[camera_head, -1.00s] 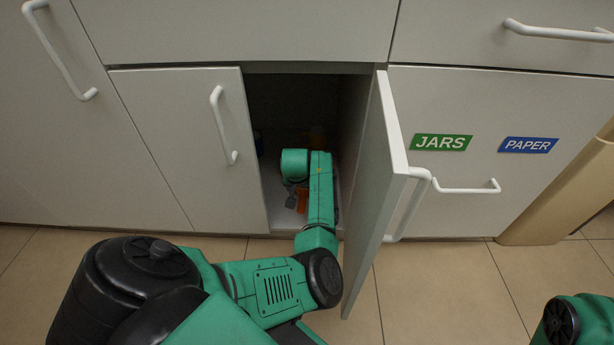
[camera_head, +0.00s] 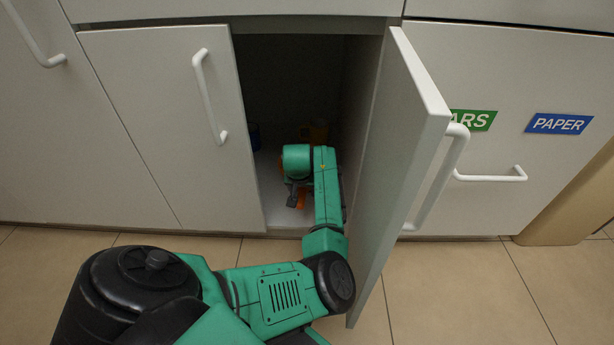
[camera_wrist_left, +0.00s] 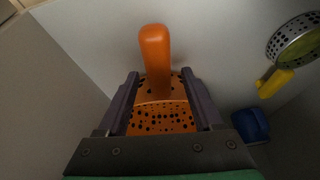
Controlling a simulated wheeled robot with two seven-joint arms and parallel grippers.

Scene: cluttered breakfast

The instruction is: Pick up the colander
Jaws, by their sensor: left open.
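An orange colander (camera_wrist_left: 162,122) with round holes and an upright orange handle lies on the cabinet floor in the left wrist view. My left gripper (camera_wrist_left: 160,74) is open, with one finger on each side of the colander; I cannot tell whether they touch it. In the head view my left gripper (camera_head: 297,194) is inside the open cabinet, and only a bit of orange (camera_head: 302,199) shows by it. The rest of the colander is hidden by my arm. My right gripper is out of view.
A grey perforated strainer (camera_wrist_left: 296,38) with a yellow handle and a blue container (camera_wrist_left: 250,125) are to the right in the wrist view. The open cabinet door (camera_head: 398,165) stands close to my left arm on its right. The left door (camera_head: 165,130) is shut.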

